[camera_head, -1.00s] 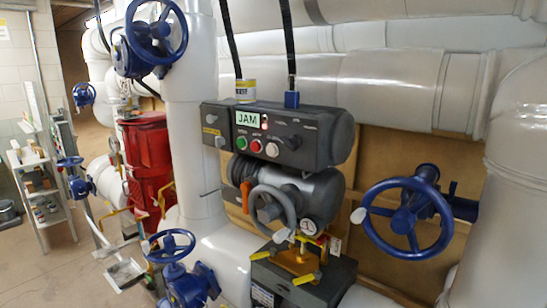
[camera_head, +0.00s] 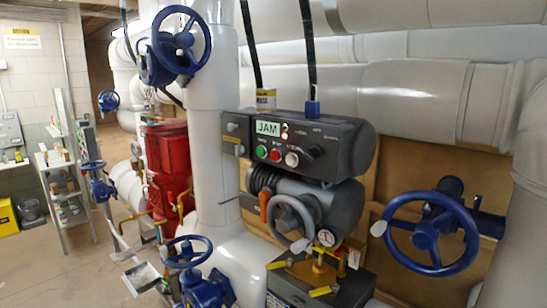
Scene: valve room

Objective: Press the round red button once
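The round red button (camera_head: 275,155) sits on the front of a dark grey control box (camera_head: 345,147). It is between a green button (camera_head: 262,151) on its left and a white button (camera_head: 292,159) on its right. A label reading JAM (camera_head: 268,129) is above the buttons, with a small reddish light (camera_head: 284,136) beside it. A black knob (camera_head: 314,151) is at the right of the row. Neither of my grippers shows in the head view.
A grey handwheel (camera_head: 291,217) and an orange lever (camera_head: 263,206) sit below the box. Blue handwheels stand at right (camera_head: 430,232), upper left (camera_head: 181,40) and lower left (camera_head: 187,251). White pipes surround them. Open floor (camera_head: 60,270) lies at left beside a shelf (camera_head: 65,190).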

